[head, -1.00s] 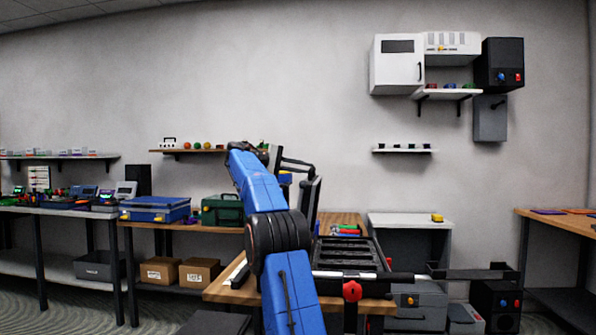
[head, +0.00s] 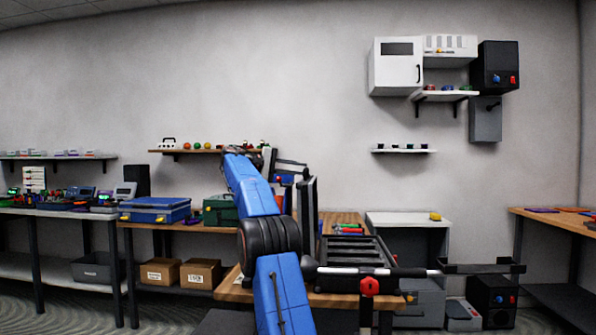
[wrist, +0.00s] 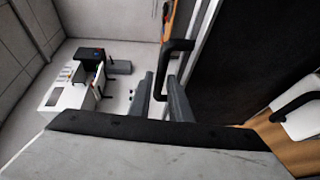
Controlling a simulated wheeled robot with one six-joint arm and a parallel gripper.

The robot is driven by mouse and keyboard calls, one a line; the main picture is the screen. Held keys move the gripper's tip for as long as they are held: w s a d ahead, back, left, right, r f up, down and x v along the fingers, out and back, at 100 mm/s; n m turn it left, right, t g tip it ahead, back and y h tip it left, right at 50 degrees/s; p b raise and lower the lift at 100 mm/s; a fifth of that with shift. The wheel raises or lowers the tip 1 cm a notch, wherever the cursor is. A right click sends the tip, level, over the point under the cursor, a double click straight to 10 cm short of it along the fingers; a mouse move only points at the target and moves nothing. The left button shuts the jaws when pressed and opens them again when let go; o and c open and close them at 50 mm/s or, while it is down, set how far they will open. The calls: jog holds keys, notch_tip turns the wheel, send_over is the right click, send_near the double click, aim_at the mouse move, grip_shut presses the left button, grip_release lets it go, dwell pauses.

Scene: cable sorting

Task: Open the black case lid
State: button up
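The black case (head: 352,252) sits on the wooden table, its compartmented inside exposed. Its lid (head: 308,208) stands roughly upright at the case's left side. In the wrist view the lid is a large dark panel (wrist: 245,60) on the right, with a black bar handle (wrist: 178,46) along its edge.
The wooden table (head: 235,290) holds the case. Behind it stand a green case (head: 217,210) and a blue case (head: 155,208) on another bench. A white-topped cabinet (head: 400,220) is right of the black case. A shelf (head: 200,151) hangs behind my arm.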

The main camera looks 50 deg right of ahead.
jog(key=shift+o, duration=0.9)
jog(key=v, duration=1.7)
jog(key=shift+w+a+r, duration=0.1)
jog(key=shift+a, duration=0.1)
